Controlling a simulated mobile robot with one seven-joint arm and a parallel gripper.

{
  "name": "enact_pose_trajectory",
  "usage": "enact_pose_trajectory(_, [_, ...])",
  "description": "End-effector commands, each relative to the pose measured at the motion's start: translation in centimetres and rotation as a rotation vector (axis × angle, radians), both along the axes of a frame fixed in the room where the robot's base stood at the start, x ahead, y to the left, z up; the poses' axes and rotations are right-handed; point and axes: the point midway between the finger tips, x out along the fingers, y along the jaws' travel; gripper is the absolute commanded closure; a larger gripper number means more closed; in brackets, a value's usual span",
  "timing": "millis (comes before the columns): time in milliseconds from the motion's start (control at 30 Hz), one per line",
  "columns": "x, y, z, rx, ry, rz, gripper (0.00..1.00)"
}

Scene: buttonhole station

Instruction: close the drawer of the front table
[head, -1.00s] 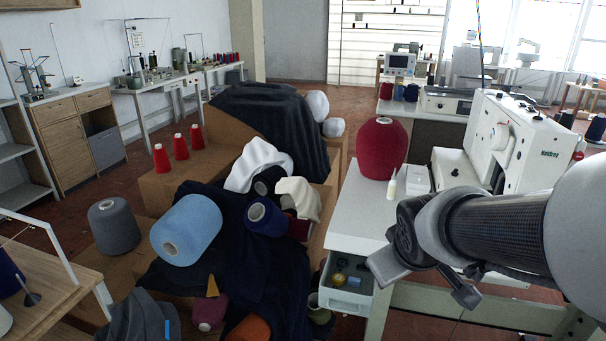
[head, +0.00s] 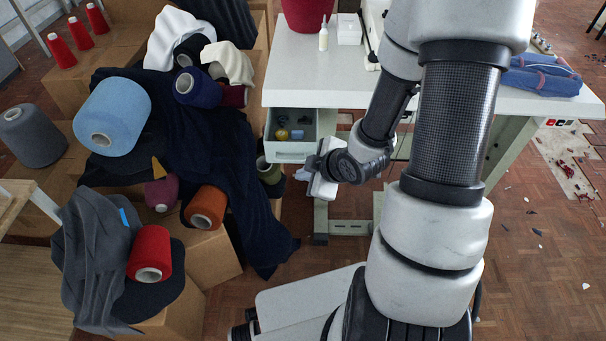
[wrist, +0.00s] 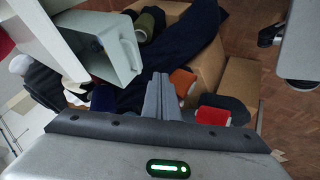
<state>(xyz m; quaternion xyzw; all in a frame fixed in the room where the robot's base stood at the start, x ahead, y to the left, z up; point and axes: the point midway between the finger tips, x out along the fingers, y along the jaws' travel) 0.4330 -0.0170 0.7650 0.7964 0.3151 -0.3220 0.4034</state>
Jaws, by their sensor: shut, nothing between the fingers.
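The front table (head: 350,62) has a white top. Its pale grey drawer (head: 290,153) is pulled out under the table's left end, with small items inside, including a yellow one and a blue one. My gripper (head: 307,172) is low, just in front of and to the right of the drawer, seemingly apart from it. Its fingertips are hard to make out in the head view. In the wrist view the fingers (wrist: 160,98) are shut together and empty, and the open drawer (wrist: 122,62) lies up and to the left of them.
Cardboard boxes (head: 215,255) with dark cloth and several yarn cones, including an orange cone (head: 206,207), crowd the drawer's left side. Green-grey table legs (head: 320,215) stand behind my gripper. A folded blue cloth (head: 540,78) lies on the table's right. Floor in front is partly clear.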

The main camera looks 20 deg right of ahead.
Motion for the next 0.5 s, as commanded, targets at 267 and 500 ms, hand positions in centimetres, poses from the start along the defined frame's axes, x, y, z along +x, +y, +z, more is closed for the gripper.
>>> enact_pose_trajectory(267, [3.3, 1.5, -4.8, 0.000, 0.002, 0.002, 1.00])
enact_pose_trajectory(500, [6.7, 1.4, -5.9, -0.001, -0.004, -0.004, 1.00])
